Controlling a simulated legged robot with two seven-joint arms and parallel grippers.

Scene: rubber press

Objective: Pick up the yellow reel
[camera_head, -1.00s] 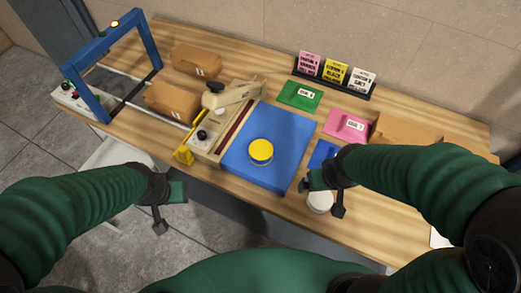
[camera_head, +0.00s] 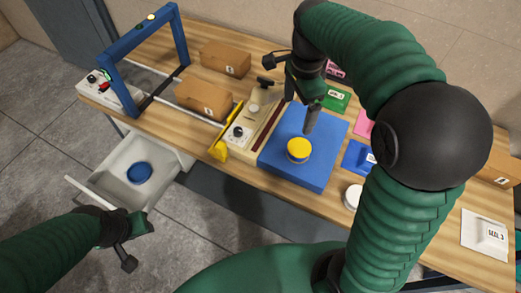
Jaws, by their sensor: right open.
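The yellow reel (camera_head: 298,150) is a short round yellow piece with a pale lower rim, lying flat on the blue mat (camera_head: 323,168). My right gripper (camera_head: 292,90) is open and empty, above and behind the reel. One finger hangs over the mat just beyond the reel, apart from it in the picture; the other points left. My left gripper (camera_head: 134,242) is open and empty at the lower left, off the table, near the open drawer.
Beside the mat stands a beige sealing press (camera_head: 240,131) with a yellow edge. Brown boxes (camera_head: 205,98) and a blue frame (camera_head: 118,93) are further left. The open white drawer (camera_head: 108,178) holds a blue round piece (camera_head: 139,173). My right arm hides much of the table's right side.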

